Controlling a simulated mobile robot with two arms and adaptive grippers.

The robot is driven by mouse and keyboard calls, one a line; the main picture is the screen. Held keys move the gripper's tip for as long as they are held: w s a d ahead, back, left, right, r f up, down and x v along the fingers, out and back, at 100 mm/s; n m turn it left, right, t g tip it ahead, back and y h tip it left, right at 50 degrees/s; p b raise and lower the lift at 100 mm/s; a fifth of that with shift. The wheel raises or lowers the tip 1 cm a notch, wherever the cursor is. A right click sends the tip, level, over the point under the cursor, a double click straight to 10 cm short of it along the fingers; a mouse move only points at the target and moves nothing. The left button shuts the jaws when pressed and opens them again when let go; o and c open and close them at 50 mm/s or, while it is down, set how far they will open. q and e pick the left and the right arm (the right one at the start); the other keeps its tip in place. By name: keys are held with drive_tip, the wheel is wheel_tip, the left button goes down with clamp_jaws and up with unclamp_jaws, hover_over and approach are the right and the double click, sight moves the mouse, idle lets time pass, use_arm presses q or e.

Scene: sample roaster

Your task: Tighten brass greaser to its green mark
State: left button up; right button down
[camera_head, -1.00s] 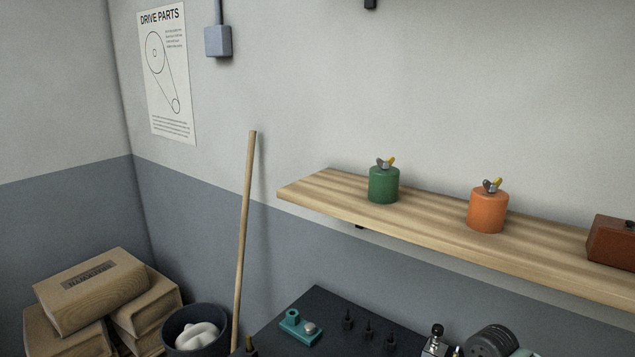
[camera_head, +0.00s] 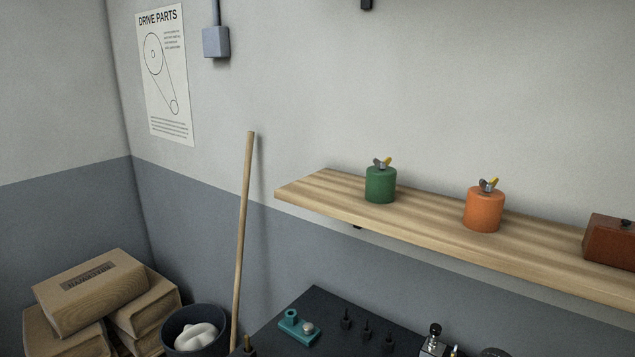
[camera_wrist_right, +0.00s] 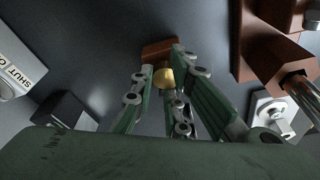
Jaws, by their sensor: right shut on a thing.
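In the right wrist view, my right gripper (camera_wrist_right: 168,88) has its green-padded fingers closed in around a small rounded brass piece, which looks like the brass greaser (camera_wrist_right: 165,77). The gripper is shut on it. Just beyond it is a reddish-brown block (camera_wrist_right: 158,48); I cannot tell how the two join. No green mark can be made out, and the fingers hide part of the brass piece. My left gripper is in neither view.
In the head view, a dark bench top (camera_head: 318,300) carries a teal bracket (camera_head: 299,327) and several black pegs. A wooden shelf (camera_head: 335,196) holds a green canister (camera_head: 380,185) and an orange canister (camera_head: 483,210). A brown housing (camera_wrist_right: 262,45) stands close right of the right gripper.

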drive_tip(key=m, duration=0.4)
drive_tip(key=s+a+m+h, duration=0.1)
drive_tip(key=m, duration=0.1)
drive_tip(key=shift+a+f, duration=0.1)
drive_tip(key=shift+f, duration=0.15)
drive_tip(key=m, duration=0.4)
drive_tip(key=m+h, duration=0.1)
drive_tip(key=m, duration=0.1)
drive_tip(key=shift+a+m+g, duration=0.25)
drive_tip(key=shift+m+g, duration=0.05)
drive_tip(key=shift+m, duration=0.1)
drive_tip(key=c, duration=2.1)
unclamp_jaws()
drive_tip(key=shift+d+r, duration=0.1)
drive_tip(key=shift+d, duration=0.05)
drive_tip(key=o, duration=0.7)
drive_tip(key=shift+w+r, duration=0.1)
drive_tip(key=shift+w, duration=0.15)
drive_tip(key=shift+c, duration=0.2)
drive_tip(key=shift+d, duration=0.1)
drive_tip(key=shift+r, duration=0.15)
wheel_tip(320, 180, up, 6)
drive_tip(key=p, duration=0.9)
